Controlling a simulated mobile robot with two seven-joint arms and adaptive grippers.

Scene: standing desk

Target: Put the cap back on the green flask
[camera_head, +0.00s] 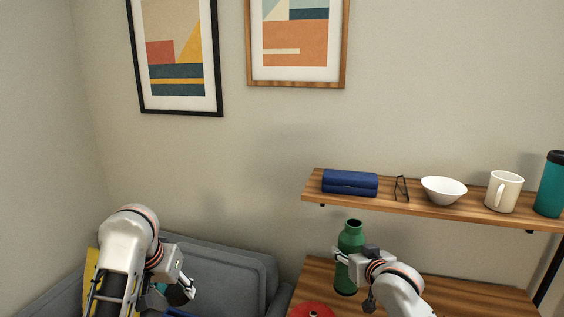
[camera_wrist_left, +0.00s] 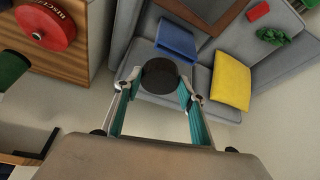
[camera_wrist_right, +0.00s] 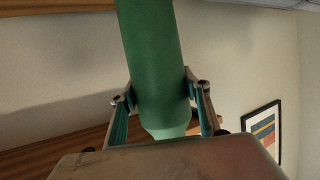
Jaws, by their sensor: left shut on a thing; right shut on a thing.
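The green flask (camera_head: 350,240) is near the desk's left part in the head view, roughly upright, its narrow neck bare at the top. My right gripper (camera_head: 346,256) is shut around its body. In the right wrist view the flask (camera_wrist_right: 155,60) stands between the two fingers (camera_wrist_right: 160,97). My left gripper (camera_head: 182,288) is off to the left, over the sofa and well apart from the flask. In the left wrist view a dark round cap (camera_wrist_left: 160,76) is pinched between its fingertips (camera_wrist_left: 158,88). The flask's edge (camera_wrist_left: 12,68) also shows there. I cannot tell whether the flask's base touches the desk.
The wooden desk (camera_head: 440,293) holds a red biscuit tin (camera_head: 311,310) near the flask. A shelf (camera_head: 400,205) above carries a blue case (camera_head: 350,183), glasses, a white bowl (camera_head: 444,190), a mug (camera_head: 503,191) and a teal bottle (camera_head: 550,186). A grey sofa (camera_head: 225,265) stands left.

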